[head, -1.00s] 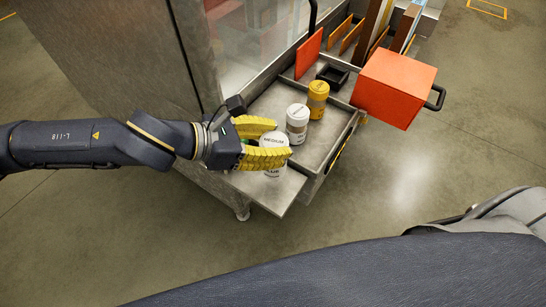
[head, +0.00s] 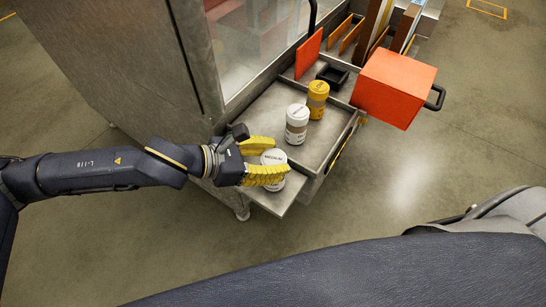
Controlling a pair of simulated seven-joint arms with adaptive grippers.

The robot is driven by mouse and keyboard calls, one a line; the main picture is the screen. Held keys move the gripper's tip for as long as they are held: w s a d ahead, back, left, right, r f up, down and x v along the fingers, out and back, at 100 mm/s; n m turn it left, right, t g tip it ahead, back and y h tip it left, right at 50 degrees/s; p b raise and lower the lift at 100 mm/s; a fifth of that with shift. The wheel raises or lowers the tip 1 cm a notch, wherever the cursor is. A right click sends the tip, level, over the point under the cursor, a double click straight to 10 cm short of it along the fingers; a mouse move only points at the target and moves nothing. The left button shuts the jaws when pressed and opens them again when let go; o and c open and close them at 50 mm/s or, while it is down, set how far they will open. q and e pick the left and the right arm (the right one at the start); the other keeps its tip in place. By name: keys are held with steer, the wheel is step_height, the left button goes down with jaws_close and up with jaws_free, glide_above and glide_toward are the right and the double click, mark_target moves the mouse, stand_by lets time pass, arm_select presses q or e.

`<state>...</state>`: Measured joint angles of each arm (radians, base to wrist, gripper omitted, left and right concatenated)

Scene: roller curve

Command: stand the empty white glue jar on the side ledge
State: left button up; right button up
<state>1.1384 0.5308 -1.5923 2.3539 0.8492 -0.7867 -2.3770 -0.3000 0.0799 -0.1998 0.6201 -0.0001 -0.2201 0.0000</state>
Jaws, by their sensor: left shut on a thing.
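My left gripper (head: 281,161) is shut on a white jar with a white, lettered lid (head: 274,157). Its yellow fingers lie on either side of the jar and hide much of its body. The jar looks upright over the side ledge (head: 281,196), the bare metal plate at the near end of the tray. I cannot tell whether its base touches the ledge. My right gripper is not in view.
A second white jar (head: 297,124) with a brownish band and a yellow jar (head: 317,99) stand in the metal tray (head: 266,110). Behind them are a small black bin (head: 333,75) and an orange box (head: 395,88). A steel cabinet (head: 130,70) borders the left.

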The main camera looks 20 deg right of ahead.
arm_select(q)
steer(key=shift+f, duration=0.15)
steer(key=o, duration=1.3)
steer(key=shift+c, duration=0.2)
steer(key=shift+a+r, duration=0.2)
steer(key=shift+r, duration=0.05)
steer(key=v, duration=1.1)
steer(key=shift+a, duration=0.25)
steer(key=shift+s+r, duration=0.1)
steer(key=shift+s, duration=0.05)
